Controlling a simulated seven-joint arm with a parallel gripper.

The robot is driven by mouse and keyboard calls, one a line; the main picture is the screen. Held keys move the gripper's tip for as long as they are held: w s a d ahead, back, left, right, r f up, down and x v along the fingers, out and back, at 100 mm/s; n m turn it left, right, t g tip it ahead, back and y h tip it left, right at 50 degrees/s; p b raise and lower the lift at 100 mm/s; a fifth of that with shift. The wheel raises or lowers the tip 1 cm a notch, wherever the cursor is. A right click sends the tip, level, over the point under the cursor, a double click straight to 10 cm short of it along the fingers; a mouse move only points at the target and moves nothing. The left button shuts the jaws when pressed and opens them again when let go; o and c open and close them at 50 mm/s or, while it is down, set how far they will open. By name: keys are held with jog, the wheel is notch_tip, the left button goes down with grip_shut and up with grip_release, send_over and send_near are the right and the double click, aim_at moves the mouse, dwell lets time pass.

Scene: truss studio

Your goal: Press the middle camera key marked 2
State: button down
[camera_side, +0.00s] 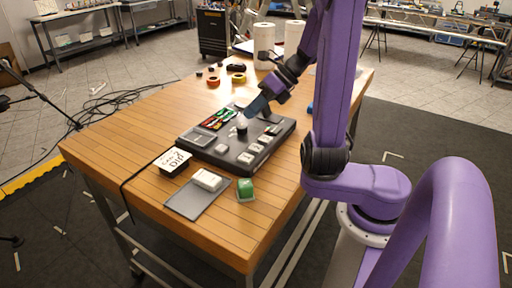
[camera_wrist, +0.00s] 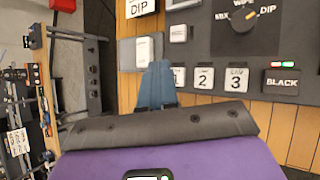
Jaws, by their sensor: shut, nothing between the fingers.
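The key marked 2 (camera_wrist: 204,79) is a white square on the dark console (camera_side: 200,152), between the key marked 1 (camera_wrist: 179,77) and the key marked 3 (camera_wrist: 237,80). In the side view the middle key (camera_side: 254,148) sits in the row of three white keys. My gripper (camera_wrist: 155,68) is shut and empty, its blue fingers left of key 2 in the wrist view and partly covering key 1. In the side view my gripper (camera_side: 251,112) hangs over the console, behind the key row. It appears apart from the keys.
A BLACK key (camera_wrist: 281,82) with red and green lights is right of key 3. A MIX/WIPE/DIP dial (camera_wrist: 240,18) is above the row. A white box (camera_side: 207,180) on a grey mat and a green block (camera_side: 245,189) lie near the console. Paper rolls (camera_side: 268,45) stand behind.

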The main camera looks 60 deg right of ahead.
aim_at(259, 147)
jog(key=shift+s+d+r+m+t, duration=0.1)
jog(key=shift+s+d+m+t, duration=0.1)
jog(key=shift+d+m, duration=0.3)
jog(key=shift+s+d+r+m+t, duration=0.1)
jog(key=shift+s+d+m+t, duration=0.15)
jog(key=shift+m, duration=0.45)
jog(key=shift+f, duration=0.15)
jog(key=shift+f, duration=4.35)
jog(key=shift+f, duration=0.1)
jog(key=shift+f, duration=0.3)
jog(key=shift+f, duration=0.4)
jog(key=shift+r, duration=0.85)
